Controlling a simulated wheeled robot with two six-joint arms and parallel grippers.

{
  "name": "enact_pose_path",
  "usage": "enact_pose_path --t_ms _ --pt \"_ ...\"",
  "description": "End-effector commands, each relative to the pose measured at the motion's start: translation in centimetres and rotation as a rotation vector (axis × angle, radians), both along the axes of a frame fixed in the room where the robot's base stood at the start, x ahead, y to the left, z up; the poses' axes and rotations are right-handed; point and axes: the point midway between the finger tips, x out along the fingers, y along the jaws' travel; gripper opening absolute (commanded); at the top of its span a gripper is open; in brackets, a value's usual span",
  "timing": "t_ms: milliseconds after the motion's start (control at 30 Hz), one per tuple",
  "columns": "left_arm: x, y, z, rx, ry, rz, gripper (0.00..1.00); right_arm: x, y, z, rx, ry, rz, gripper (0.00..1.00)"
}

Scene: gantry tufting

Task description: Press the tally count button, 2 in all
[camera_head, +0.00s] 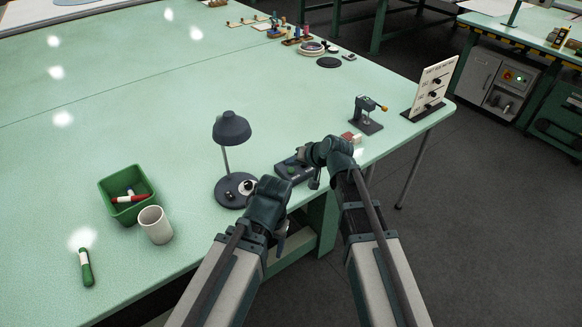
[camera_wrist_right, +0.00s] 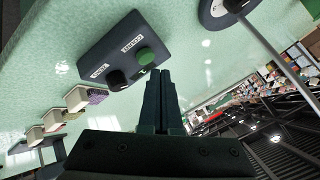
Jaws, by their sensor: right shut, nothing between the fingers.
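The tally box (camera_head: 296,176) is a dark block near the table's front edge, partly hidden by my right gripper in the head view. The right wrist view shows the same dark box (camera_wrist_right: 105,45) with a green button (camera_wrist_right: 146,57) by the label COUNT and a black button (camera_wrist_right: 116,80) by the other label. My right gripper (camera_wrist_right: 159,73) is shut and empty. Its fingertips are right beside the green button; I cannot tell whether they touch it. It also shows at the box in the head view (camera_head: 303,155). My left gripper (camera_head: 281,241) hangs low near the table edge, its fingers unclear.
A desk lamp (camera_head: 232,130) stands left of the box. Further left are a white cup (camera_head: 155,225), a green bin (camera_head: 116,190) and a green marker-like item (camera_head: 86,267). A small clamp stand (camera_head: 366,124) and a white panel (camera_head: 434,85) stand to the right.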

Motion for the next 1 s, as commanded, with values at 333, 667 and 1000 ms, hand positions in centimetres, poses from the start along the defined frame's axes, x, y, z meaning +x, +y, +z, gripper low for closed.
enact_pose_path --t_ms 333,667,1000 --pt "0.0 0.0 0.2 0.000 0.000 0.000 0.63 0.0 0.0 0.2 0.000 0.000 0.000 0.00" --pt "0.0 0.0 3.1 0.000 0.000 0.000 0.63 0.0 0.0 3.1 0.000 0.000 0.000 0.00" --pt "0.0 0.0 5.1 0.000 0.000 0.000 0.63 0.0 0.0 5.1 0.000 0.000 0.000 0.00"
